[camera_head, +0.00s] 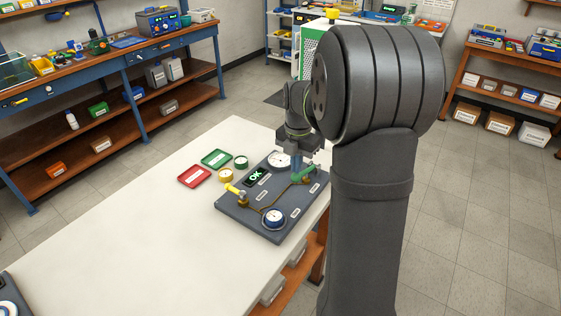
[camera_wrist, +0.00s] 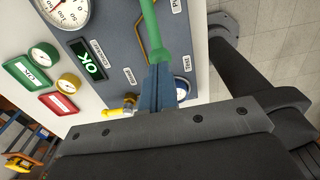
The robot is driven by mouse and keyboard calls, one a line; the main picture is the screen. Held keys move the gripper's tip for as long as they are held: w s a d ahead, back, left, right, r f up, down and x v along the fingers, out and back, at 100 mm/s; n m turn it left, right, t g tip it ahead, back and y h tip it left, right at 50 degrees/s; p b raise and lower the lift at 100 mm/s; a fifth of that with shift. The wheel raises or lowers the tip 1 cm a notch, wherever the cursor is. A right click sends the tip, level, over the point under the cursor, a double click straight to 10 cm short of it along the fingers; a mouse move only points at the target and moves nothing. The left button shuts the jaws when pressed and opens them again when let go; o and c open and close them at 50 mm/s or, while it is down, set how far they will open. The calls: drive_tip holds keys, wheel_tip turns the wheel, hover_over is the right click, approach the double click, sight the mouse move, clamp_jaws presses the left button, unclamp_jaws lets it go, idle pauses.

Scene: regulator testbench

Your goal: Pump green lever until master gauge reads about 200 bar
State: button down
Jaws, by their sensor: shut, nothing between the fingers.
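The green lever (camera_head: 303,173) is on the dark test panel (camera_head: 289,220); in the wrist view the green lever (camera_wrist: 151,30) reaches down to my fingertips. My gripper (camera_head: 297,165) is shut with its blue fingers together; in the wrist view my gripper (camera_wrist: 158,82) is at the lever's end. I cannot tell whether they touch. The large white master gauge (camera_head: 279,161) is at the panel's far side, partly hidden by my gripper. In the wrist view the master gauge (camera_wrist: 64,14) is cut off at the top; its reading is not clear.
A smaller gauge (camera_head: 273,216), a yellow-handled valve (camera_head: 234,190) and a display reading OK (camera_head: 257,177) are on the panel. A red tray (camera_head: 194,176), a green tray (camera_head: 216,158) and two small round gauges lie left of it. The white table's (camera_head: 140,230) near left is mostly clear.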

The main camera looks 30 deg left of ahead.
sight(296, 175)
drive_tip(key=shift+f, duration=2.7)
drive_tip(key=shift+r, duration=2.95)
drive_tip(key=shift+f, duration=0.1)
